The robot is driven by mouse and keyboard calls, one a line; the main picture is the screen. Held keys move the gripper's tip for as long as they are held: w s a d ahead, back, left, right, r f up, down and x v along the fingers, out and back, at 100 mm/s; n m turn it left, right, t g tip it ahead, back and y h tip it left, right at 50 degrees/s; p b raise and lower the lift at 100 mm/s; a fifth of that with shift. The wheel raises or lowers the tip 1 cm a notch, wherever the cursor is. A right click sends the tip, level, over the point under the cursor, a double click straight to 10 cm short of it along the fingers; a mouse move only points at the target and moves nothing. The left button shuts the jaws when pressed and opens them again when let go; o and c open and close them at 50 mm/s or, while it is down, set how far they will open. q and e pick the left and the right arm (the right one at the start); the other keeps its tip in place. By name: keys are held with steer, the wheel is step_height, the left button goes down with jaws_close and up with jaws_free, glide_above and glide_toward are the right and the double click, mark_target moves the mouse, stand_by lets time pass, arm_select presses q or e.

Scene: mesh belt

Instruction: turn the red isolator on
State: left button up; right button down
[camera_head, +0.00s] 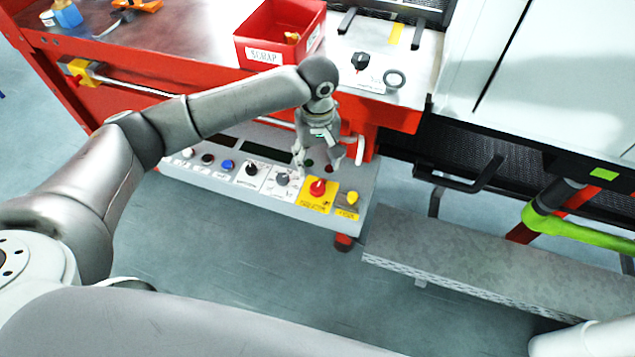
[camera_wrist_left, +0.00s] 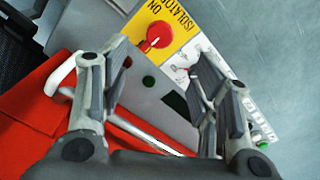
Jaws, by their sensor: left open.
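The red isolator (camera_head: 317,187) is a red rotary knob on a yellow plate, on the grey control panel below the red bench. In the left wrist view the red isolator (camera_wrist_left: 159,37) sits on its yellow label reading "ISOLATOR" and "ON", ahead of and between the finger tips. My left gripper (camera_head: 328,160) is above the panel, just behind the isolator, and apart from it. In the left wrist view its two fingers (camera_wrist_left: 160,75) are spread with nothing between them. The knob's exact pointer direction is too small to tell. My right gripper is not seen.
Beside the isolator are a yellow knob (camera_head: 352,198) on the right and a grey selector (camera_head: 282,179) and black knob (camera_head: 251,168) on the left. A red scrap bin (camera_head: 279,35) stands on the bench above. A grey step (camera_head: 480,255) lies to the right.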

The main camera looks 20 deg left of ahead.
mark_target(317, 187)
arm_select(q)
step_height(317, 187, down, 10)
steer(key=shift+f, duration=0.25)
stand_by(0.3)
